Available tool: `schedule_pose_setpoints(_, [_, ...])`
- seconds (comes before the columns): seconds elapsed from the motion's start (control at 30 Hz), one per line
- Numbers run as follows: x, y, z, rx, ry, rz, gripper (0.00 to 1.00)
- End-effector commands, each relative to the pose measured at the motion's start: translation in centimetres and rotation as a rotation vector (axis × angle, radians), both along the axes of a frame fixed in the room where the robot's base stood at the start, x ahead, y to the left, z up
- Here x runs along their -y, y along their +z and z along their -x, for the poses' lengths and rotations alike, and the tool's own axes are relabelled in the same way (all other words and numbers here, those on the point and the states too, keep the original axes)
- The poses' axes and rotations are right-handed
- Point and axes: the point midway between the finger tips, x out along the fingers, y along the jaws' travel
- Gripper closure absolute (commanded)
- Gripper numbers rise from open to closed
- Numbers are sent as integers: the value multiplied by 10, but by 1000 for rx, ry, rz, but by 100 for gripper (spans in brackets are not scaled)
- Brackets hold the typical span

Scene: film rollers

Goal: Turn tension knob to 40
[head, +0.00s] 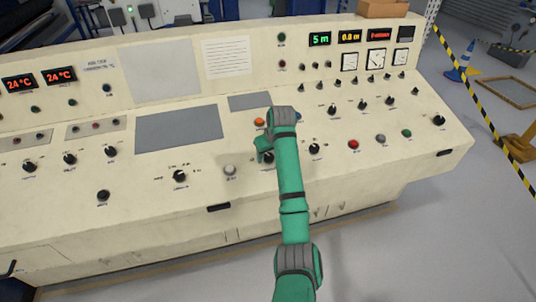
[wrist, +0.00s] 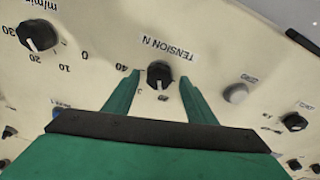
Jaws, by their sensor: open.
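The tension knob (wrist: 159,75) is a round black knob with a white pointer mark, on the cream panel below the label TENSION N (wrist: 170,47), which appears upside down. Its pointer mark faces the bottom of the wrist view; the 40 mark (wrist: 121,67) is left of the knob. My gripper (wrist: 158,77) is open, with one green finger on each side of the knob. I cannot tell whether the fingers touch it. In the head view the knob (head: 268,158) is partly hidden by my gripper (head: 265,152).
Another black knob (wrist: 38,36) with a 0 to 30 scale lies left in the wrist view. A white button (wrist: 236,92) is close on the right, with a black knob (wrist: 294,121) beyond. In the head view an orange button (head: 259,121) is just above my gripper.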

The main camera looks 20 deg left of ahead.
Motion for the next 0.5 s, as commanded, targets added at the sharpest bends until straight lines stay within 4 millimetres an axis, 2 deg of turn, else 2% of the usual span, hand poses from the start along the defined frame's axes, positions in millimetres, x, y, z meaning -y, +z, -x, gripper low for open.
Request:
schedule_pose_setpoints(0.23, [-1,0,0,0,1,0,49])
schedule_pose_setpoints(0.27, [-1,0,0,0,1,0,54])
schedule_pose_setpoints(0.4, [-2,0,0,1,2,-1,87])
schedule_pose_setpoints(0.43, [-2,0,0,1,2,0,91])
schedule_pose_setpoints(0.5, [-2,0,0,1,2,0,90])
